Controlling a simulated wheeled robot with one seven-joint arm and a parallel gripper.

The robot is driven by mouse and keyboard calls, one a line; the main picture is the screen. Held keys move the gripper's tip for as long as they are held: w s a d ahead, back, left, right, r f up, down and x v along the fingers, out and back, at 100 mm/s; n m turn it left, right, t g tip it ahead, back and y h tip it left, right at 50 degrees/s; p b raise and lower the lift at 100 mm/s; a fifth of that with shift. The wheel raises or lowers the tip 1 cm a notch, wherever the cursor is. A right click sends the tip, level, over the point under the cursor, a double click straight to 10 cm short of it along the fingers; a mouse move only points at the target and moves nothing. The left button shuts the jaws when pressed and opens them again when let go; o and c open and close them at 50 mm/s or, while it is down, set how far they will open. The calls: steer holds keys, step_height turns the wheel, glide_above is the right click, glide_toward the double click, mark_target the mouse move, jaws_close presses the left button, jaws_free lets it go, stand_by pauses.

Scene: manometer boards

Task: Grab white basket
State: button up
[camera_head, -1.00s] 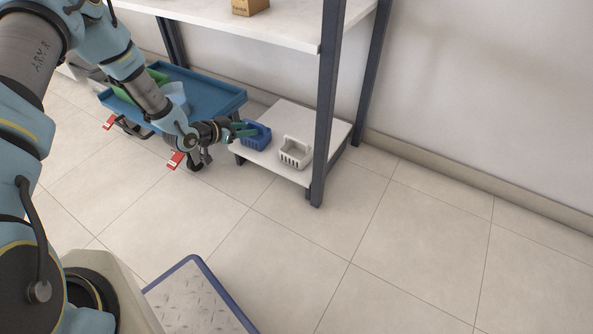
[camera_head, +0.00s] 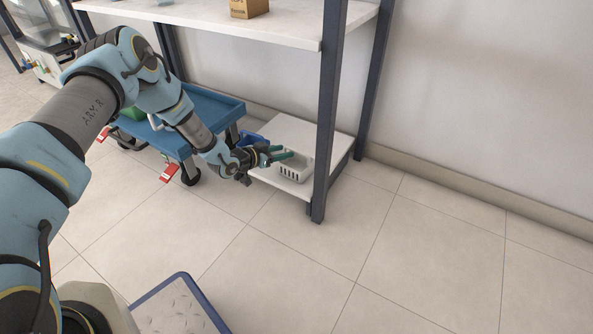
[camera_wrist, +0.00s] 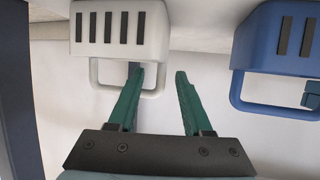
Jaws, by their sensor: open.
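The white basket (camera_head: 294,169) stands on the low white shelf, near its front edge by the dark post. In the wrist view the white basket (camera_wrist: 119,36) shows upside down at the top, with slots in its wall and its handle loop hanging toward my gripper. My gripper (camera_head: 282,153) is open, with green fingers beside the basket's handle. In the wrist view my gripper (camera_wrist: 160,76) has its left finger overlapping the handle's right part, and the right finger is clear of it. Whether the finger touches the handle I cannot tell. Nothing is held.
A blue basket (camera_head: 252,139) stands beside the white one, partly hidden by my arm; it also shows in the wrist view (camera_wrist: 285,40). A dark shelf post (camera_head: 328,120) rises close at the right. A blue cart (camera_head: 215,103) stands left.

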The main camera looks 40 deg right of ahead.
steer(key=shift+x, duration=0.95)
jaws_close()
